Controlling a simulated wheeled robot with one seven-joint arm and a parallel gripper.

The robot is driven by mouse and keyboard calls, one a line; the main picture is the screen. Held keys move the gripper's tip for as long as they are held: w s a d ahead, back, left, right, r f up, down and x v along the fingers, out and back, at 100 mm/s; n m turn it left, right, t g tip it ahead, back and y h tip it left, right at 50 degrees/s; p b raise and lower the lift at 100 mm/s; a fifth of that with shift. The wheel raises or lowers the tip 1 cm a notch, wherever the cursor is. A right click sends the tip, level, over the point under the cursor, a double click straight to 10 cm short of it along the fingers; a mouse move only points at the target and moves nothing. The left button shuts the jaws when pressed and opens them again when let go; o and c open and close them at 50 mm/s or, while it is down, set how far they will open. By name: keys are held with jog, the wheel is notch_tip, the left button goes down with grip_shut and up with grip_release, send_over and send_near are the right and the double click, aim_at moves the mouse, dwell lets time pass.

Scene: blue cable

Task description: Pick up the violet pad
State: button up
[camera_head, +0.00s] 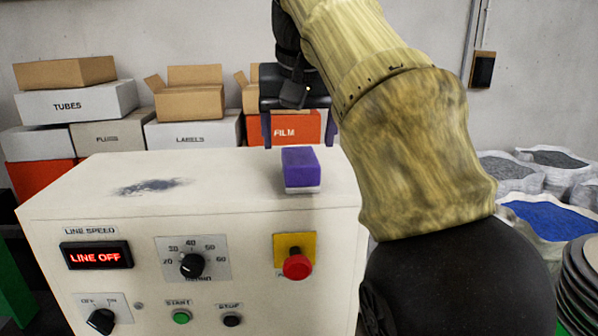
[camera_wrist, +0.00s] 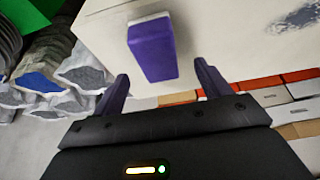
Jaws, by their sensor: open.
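The violet pad (camera_head: 300,167) is a small block with a white layer at its bottom. It sits on top of the cream control cabinet (camera_head: 120,170), near the front right edge. In the wrist view the violet pad (camera_wrist: 152,50) lies just beyond the fingertips, roughly between their lines. My gripper (camera_head: 298,138) is above and behind the pad in the head view, with its dark purple fingers pointing down. In the wrist view my gripper (camera_wrist: 160,72) has its fingers spread wide and nothing between them. I see no contact with the pad.
The cabinet front carries a red stop button (camera_head: 297,264), dials and a LINE OFF display (camera_head: 95,256). Stacked boxes (camera_head: 190,95) stand behind; sacks (camera_head: 548,215) stand at the right.

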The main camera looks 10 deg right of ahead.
aim_at(300, 155)
jog(key=shift+x, duration=2.65)
jog(key=shift+d, duration=0.1)
jog(key=shift+f, duration=0.15)
jog(key=c, duration=1.1)
